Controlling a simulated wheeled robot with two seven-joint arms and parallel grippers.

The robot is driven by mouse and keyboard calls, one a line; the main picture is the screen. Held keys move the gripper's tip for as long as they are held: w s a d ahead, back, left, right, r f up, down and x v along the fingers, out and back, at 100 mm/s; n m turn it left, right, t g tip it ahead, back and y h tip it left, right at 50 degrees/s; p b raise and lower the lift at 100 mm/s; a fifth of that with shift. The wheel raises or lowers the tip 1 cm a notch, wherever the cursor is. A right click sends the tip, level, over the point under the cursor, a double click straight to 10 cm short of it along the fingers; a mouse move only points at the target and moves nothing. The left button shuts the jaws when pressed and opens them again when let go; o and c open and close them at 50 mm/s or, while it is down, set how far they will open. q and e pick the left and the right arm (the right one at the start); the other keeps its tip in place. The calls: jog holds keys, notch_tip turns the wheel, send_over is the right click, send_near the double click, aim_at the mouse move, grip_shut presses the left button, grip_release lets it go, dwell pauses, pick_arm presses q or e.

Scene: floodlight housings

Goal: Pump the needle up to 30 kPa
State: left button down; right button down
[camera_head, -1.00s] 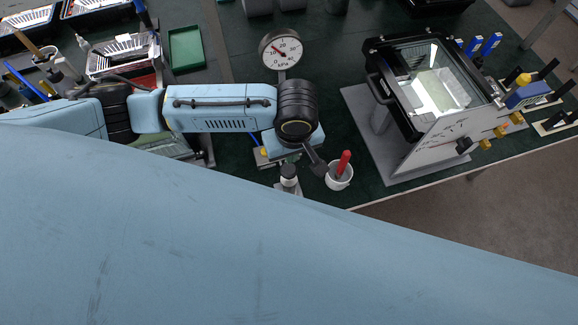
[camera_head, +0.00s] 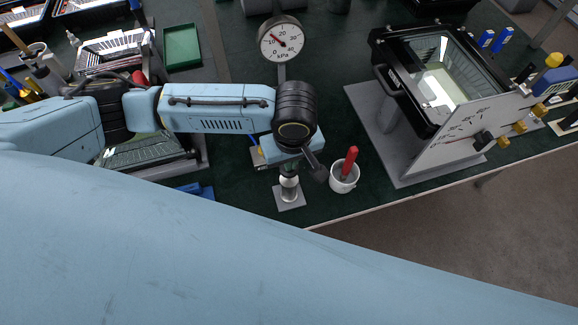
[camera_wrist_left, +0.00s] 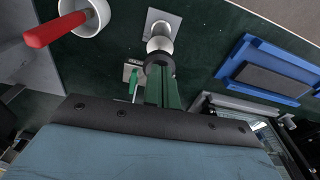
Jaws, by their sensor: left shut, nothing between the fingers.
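The round white gauge (camera_head: 282,42) with a kPa scale faces me at the top of the head view. Its red needle points up and left, around or a little past the 10. A small pump (camera_head: 289,187) with a pale cylindrical body stands on a square grey plate in front of my left gripper's hand. The pump also shows in the left wrist view (camera_wrist_left: 160,40). My left gripper (camera_wrist_left: 160,72) is shut, with its green fingers at the dark top of the pump and nothing between them. I cannot tell whether they touch it. My right gripper is out of view.
A white cup (camera_head: 343,178) with a red-handled tool stands close right of the pump. A floodlight housing (camera_head: 440,85) on a grey plate stands further right. A blue tray (camera_wrist_left: 268,68) shows in the wrist view. The table's front edge is near the pump.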

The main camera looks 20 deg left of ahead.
pick_arm(q)
notch_tip(320, 180, down, 4)
jog(key=shift+f+b, duration=0.15)
jog(key=shift+b, duration=0.35)
jog(key=p, duration=0.1)
jog(key=s+d+r+p, duration=0.1)
jog(key=p, duration=0.1)
jog(key=shift+s+d+r, duration=0.1)
jog(key=shift+s+r, duration=0.1)
jog(key=shift+s, duration=0.1)
jog(key=shift+s+d+p, duration=0.35)
jog(key=shift+s+p, duration=0.1)
jog(key=shift+p, duration=0.2)
notch_tip(320, 180, up, 13)
jog(key=p, duration=0.1)
send_over(293, 176)
jog(key=s+d, duration=0.2)
jog(key=s, duration=0.1)
jog(key=shift+w+a+r, duration=0.1)
jog(key=shift+w+a, duration=0.05)
jog(key=shift+w, duration=0.05)
